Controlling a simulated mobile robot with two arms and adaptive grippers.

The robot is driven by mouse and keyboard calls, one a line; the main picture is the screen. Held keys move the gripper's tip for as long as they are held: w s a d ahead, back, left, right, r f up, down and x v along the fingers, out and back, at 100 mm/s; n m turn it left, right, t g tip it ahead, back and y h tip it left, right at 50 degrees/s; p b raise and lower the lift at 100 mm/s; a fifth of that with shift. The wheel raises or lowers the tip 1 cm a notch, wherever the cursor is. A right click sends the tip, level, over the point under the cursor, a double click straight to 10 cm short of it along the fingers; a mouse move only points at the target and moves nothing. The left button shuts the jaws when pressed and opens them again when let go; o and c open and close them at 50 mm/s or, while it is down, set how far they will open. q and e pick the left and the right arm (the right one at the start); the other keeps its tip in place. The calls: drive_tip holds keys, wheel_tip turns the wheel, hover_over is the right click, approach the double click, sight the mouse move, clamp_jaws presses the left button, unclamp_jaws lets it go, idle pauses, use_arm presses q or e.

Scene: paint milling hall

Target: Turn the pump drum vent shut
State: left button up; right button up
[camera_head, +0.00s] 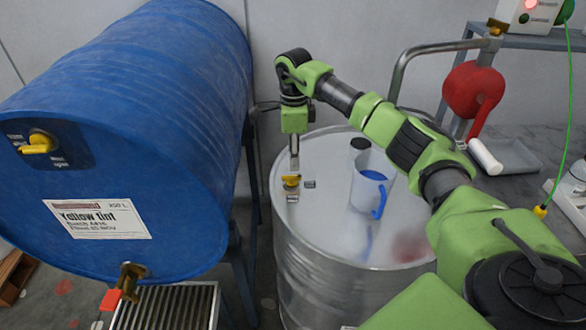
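An upright silver steel drum (310,245) stands in the middle with a flat pale lid. A small yellow vent knob (291,181) sits on the lid's left part, with small dark label plates beside it. My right gripper (294,166) points straight down just above this knob. Its fingers show edge-on, so I cannot tell whether they are apart or touch the knob. A blue drum (130,110) lies on its side at the left. My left gripper is out of view.
A brass tap (130,276) hangs over a floor grate (165,307). A red hose reel (470,90) is at the right.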

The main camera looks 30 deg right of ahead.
sight(292, 179)
wheel_tip(292, 179, down, 5)
drive_tip(key=shift+r+p, duration=0.1)
drive_tip(key=shift+p, duration=0.35)
drive_tip(key=shift+f, duration=0.35)
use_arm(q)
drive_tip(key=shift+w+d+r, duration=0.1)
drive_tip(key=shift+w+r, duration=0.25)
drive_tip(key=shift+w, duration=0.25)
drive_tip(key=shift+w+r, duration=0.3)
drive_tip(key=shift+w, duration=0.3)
use_arm(e)
clamp_jaws()
